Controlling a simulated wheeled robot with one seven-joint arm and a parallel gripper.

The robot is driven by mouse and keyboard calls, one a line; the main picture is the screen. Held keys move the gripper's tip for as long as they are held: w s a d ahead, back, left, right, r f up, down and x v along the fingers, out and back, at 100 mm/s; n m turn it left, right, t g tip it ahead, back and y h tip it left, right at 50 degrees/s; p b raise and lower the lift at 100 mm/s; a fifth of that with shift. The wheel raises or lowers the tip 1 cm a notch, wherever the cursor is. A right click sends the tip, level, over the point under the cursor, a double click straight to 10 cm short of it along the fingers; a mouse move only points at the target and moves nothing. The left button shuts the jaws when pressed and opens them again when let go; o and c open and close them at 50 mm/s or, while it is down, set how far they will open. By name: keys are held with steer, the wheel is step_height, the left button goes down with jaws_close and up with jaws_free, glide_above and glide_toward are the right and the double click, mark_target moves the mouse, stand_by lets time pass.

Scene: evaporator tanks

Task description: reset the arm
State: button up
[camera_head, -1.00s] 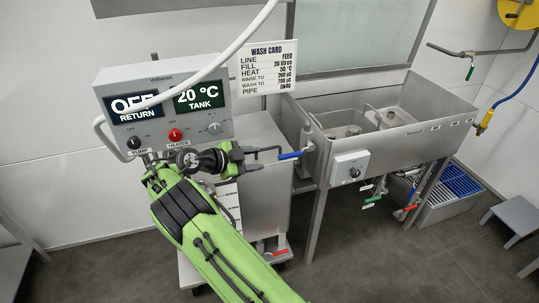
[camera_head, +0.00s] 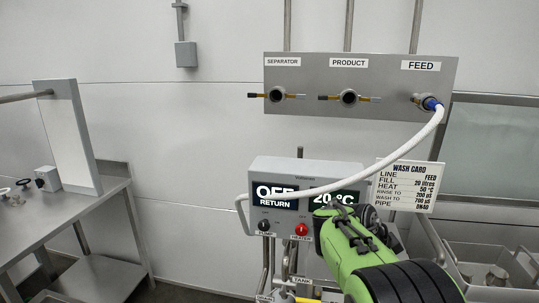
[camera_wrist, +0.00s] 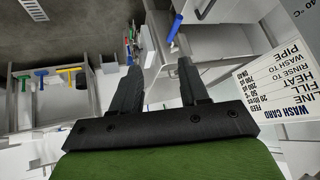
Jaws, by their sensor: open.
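My gripper (camera_wrist: 158,85) is open and empty in the wrist view, with its two dark fingers apart and nothing between them. In the head view my green arm rises at the lower right, in front of the control box (camera_head: 283,170). The gripper's fingertips cannot be made out there. The box reads OFF for RETURN and about 20 °C, the latter partly covered by a white hose and my arm. Its black pump knob (camera_head: 264,225) and red heater knob (camera_head: 301,229) show. The wash card (camera_head: 407,186) stands right of the box; it also shows close by in the wrist view (camera_wrist: 270,95).
A wall panel (camera_head: 360,80) has SEPARATOR, PRODUCT and FEED ports. A white hose (camera_head: 425,140) runs from FEED down across the box. A steel bench (camera_head: 75,215) stands at left, a sink (camera_head: 500,255) at lower right. Bare wall lies between bench and box.

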steer(key=s+a+r+n+t+y+p, duration=0.1)
steer(key=s+a+r+n+y+p, duration=0.1)
steer(key=s+a+r+n, duration=0.3)
steer(key=s+r+n+t+y+p, duration=0.1)
steer(key=s+r+n+y, duration=0.15)
steer(key=s, duration=0.55)
steer(key=s+a+n+y+p, duration=0.1)
steer(key=s+a+n, duration=0.3)
steer(key=s, duration=0.2)
steer(key=s+a+n+t+y+p, duration=0.1)
steer(key=s+a+n, duration=0.3)
steer(key=s, duration=0.3)
steer(key=shift+s+n+y, duration=0.2)
steer(key=shift+n+y, duration=0.15)
steer(key=shift+n, duration=0.2)
